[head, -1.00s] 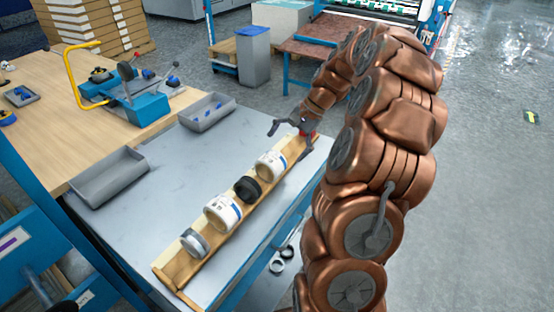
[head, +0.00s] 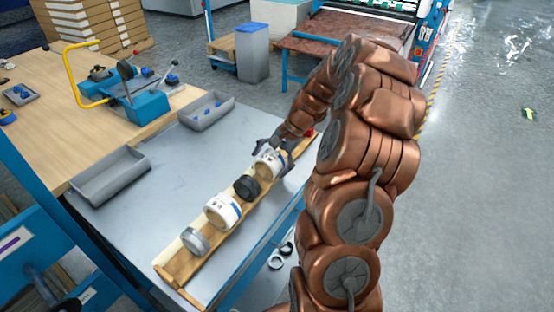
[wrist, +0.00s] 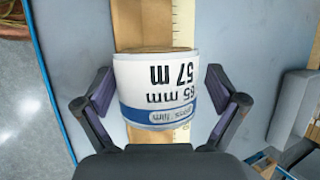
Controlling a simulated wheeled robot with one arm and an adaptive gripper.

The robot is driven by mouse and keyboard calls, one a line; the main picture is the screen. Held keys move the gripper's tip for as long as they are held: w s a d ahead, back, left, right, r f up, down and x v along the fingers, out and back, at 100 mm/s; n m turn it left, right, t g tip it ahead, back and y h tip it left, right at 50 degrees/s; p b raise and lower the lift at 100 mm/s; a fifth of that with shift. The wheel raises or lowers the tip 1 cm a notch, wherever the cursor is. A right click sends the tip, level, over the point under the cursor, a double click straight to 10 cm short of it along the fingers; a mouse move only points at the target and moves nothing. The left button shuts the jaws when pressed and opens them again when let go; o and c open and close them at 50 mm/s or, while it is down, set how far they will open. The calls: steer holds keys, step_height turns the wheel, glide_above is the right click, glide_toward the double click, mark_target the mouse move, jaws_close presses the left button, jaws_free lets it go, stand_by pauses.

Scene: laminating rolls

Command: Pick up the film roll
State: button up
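A white film roll with a blue band and printed label (wrist: 155,90) lies on the wooden rack in the wrist view; in the head view it is the far white roll (head: 268,162), partly covered by my gripper. My gripper (wrist: 158,88) is open, with one finger on each side of the roll. A gap shows between each finger and the roll in the wrist view. A second white roll (head: 222,210), a black roll (head: 246,187) and a grey roll (head: 195,241) lie along the same rack.
The wooden rack (head: 180,278) runs along the right edge of a grey table (head: 140,215). Two grey trays (head: 110,180) (head: 207,112) stand at the table's left and back. A red object (head: 309,133) is at the rack's far end. The table's middle is clear.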

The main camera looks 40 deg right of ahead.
steer(key=c, duration=0.9)
steer(key=shift+r, duration=0.1)
steer(key=shift+c, duration=0.2)
